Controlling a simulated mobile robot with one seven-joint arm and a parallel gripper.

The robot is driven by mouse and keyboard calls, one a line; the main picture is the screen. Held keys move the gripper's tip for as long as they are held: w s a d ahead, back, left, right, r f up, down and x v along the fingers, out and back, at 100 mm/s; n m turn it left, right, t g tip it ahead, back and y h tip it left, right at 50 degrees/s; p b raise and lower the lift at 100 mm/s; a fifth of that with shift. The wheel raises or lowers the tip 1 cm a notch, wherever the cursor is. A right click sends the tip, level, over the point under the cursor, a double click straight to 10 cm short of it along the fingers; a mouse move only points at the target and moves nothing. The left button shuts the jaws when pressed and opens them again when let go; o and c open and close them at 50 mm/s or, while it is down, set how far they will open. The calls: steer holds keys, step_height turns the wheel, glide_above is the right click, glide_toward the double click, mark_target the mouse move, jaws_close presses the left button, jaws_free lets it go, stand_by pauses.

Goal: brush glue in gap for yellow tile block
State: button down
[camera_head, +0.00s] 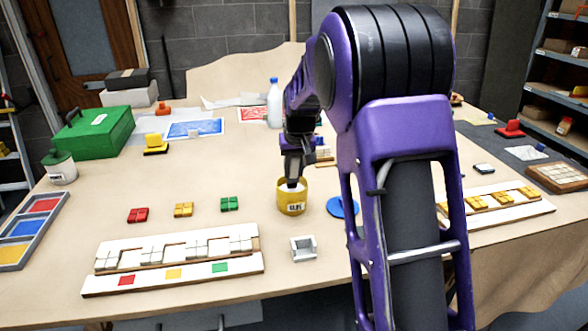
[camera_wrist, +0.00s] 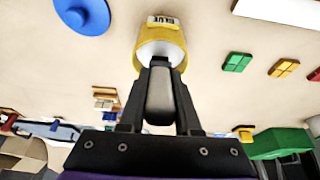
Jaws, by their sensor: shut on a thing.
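My gripper (camera_head: 293,178) is over the mouth of the yellow glue pot (camera_head: 292,207). In the wrist view, its fingers (camera_wrist: 160,66) are closed around a grey handle (camera_wrist: 160,98), seemingly the brush. The bristles are hidden, seemingly in the pot, whose yellow wall and label also show there (camera_wrist: 162,32). The yellow tile block (camera_head: 183,210) lies on the table between the red block (camera_head: 138,215) and the green block (camera_head: 229,204). The white mosaic panel (camera_head: 105,262) has gaps between its tiles. A yellow square (camera_head: 174,273) marks its front strip, below the middle gap.
A small white holder (camera_head: 303,248) stands right of the panel. A blue lid (camera_head: 343,206) lies right of the pot. A colour tray (camera_head: 35,230) is at left, and a green toolbox (camera_head: 94,132) behind. Another panel (camera_head: 500,211) lies at right. Table between pot and panel is clear.

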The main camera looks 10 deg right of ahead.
steer(key=shift+f+b, duration=0.35)
steer(key=shift+f, duration=0.25)
stand_by(1.4)
steer(key=shift+r+p, duration=1.85)
steer(key=shift+r, duration=1.7)
